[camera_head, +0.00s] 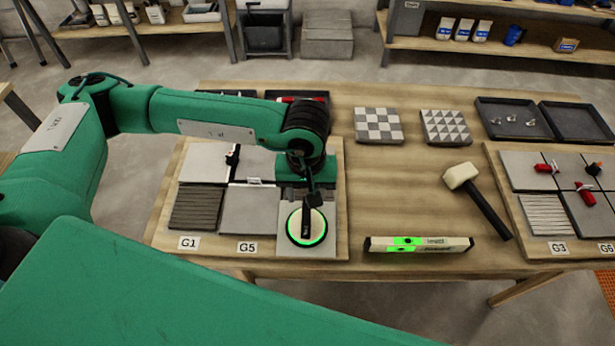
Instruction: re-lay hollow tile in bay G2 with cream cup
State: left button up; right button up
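The cream cup (294,226), a round cream disc with a green rim and a dark bar handle, sits over the front right grey tile (329,247) of the left board. My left gripper (311,196) points down at the far end of the handle and seems to touch it. Its fingers are dark and overlap the handle, so I cannot tell whether they are closed. No G2 label shows; the readable labels on this board are G1 (188,242) and G5 (246,247). My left arm hides the board's back right part. My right gripper is out of view.
A level (430,244) and a mallet (480,199) lie on the table (385,185) right of the board. Another tile board (521,205) with red clips is at the right. Two patterned tiles (378,126) (446,128) and dark trays (513,119) lie behind.

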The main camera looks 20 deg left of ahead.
aim_at(306, 211)
pick_arm(q)
notch_tip(306, 211, down, 9)
jog(key=shift+p, duration=1.2)
jog(key=shift+f, duration=0.65)
jog(key=c, duration=0.9)
grip_shut()
jog(key=shift+o, duration=0.6)
grip_release()
grip_shut()
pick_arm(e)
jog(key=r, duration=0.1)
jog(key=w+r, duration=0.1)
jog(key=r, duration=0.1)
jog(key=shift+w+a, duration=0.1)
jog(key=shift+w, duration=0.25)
pick_arm(q)
jog(key=shift+w, duration=0.1)
